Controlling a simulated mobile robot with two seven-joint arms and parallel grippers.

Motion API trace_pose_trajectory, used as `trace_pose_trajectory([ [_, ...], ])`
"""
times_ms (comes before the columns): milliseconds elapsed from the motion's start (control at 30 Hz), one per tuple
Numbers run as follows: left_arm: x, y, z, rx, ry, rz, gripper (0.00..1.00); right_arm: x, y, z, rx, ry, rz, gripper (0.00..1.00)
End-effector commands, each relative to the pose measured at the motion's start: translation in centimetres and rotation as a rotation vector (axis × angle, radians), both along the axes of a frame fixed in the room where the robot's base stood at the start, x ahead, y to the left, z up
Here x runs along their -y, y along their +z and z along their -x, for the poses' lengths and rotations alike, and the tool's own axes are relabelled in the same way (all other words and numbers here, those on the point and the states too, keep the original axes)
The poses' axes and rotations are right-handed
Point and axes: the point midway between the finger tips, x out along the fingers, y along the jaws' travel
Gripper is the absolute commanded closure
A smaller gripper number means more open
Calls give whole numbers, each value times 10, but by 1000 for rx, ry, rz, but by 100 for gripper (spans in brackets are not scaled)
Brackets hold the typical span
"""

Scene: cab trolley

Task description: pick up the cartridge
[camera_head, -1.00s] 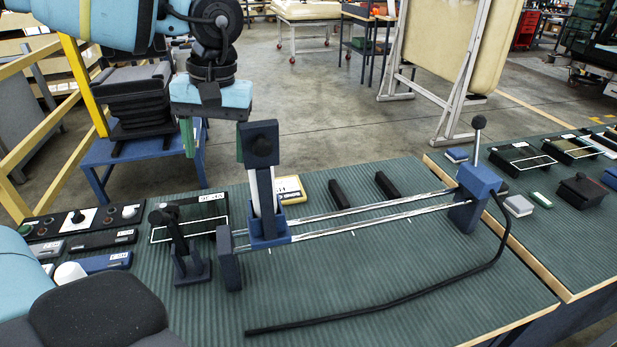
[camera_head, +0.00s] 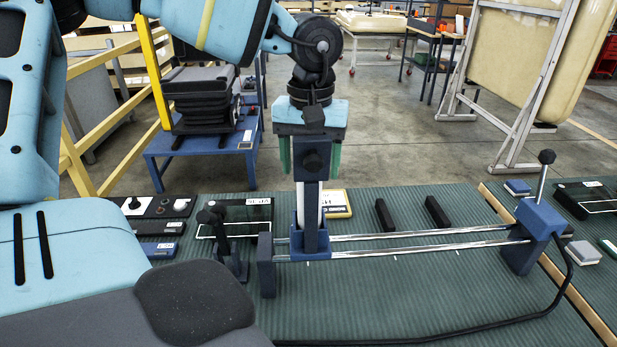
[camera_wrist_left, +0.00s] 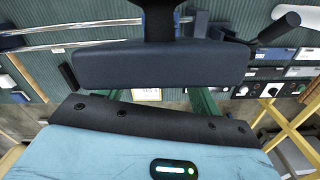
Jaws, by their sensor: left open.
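A blue carriage (camera_head: 303,240) sits near the left end of two metal rods. I cannot tell for certain which part is the cartridge. My left gripper (camera_head: 311,160) points down over the post, its green fingers apart on either side of the top. I see no clear contact. In the left wrist view, a dark block (camera_wrist_left: 160,65) hides much of the space before the open fingers. My right gripper is not in view.
A blue end block (camera_head: 533,235) with an upright lever holds the rods' right end. A small black lever stand (camera_head: 228,255) is close left of the carriage. Two black bars (camera_head: 437,211) lie behind the rods. The front of the green bench (camera_head: 400,305) is mostly clear.

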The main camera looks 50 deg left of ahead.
Motion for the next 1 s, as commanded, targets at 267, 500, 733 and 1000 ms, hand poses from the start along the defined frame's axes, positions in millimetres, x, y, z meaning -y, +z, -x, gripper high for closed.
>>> trace_pose_trajectory([
  [267, -1, -33, 2, 0, 0, -1, 35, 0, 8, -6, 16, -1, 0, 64],
  [500, -1, -37, 2, 0, 0, -1, 35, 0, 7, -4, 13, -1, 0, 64],
  [733, -1, -37, 1, 1, 0, -1, 59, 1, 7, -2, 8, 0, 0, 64],
  [1000, -1, -37, 1, 2, 0, -1, 94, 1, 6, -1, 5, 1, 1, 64],
])
